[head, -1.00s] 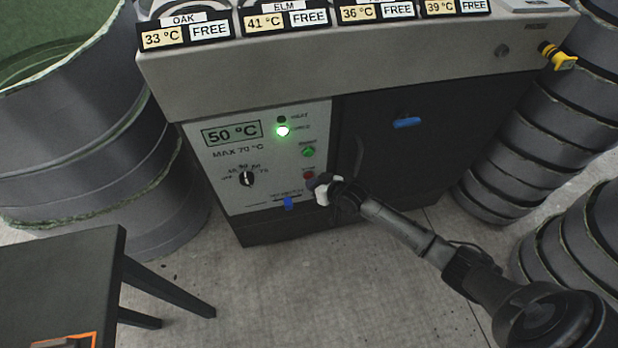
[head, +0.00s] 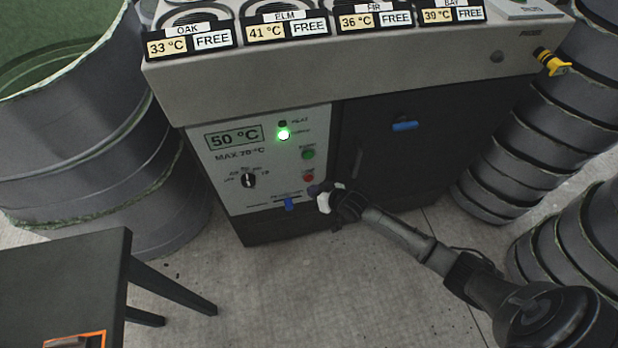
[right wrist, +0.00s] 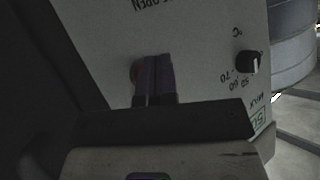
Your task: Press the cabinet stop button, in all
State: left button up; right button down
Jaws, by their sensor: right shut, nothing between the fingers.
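The cabinet (head: 222,213) stands under the worktop, with a pale control panel on its left front. The red stop button (head: 308,177) is low on the panel's right side, below the green button (head: 308,154). My right gripper (head: 313,190) is shut and empty, just below and right of the stop button. A green lamp (head: 284,134) is lit; the lamp above is dark. My left gripper is not in view.
The display (head: 234,137) reads 50 °C above a black knob (head: 248,180). The worktop (head: 330,58) overhangs the panel. Drums (head: 110,140) stand at left, a dark table (head: 60,280) at front left. Floor before the cabinet is clear.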

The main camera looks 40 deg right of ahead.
jog(key=s+p, duration=0.1)
jog(key=s+a+p, duration=0.2)
jog(key=s, duration=0.1)
dwell(0.3)
dwell(0.6)
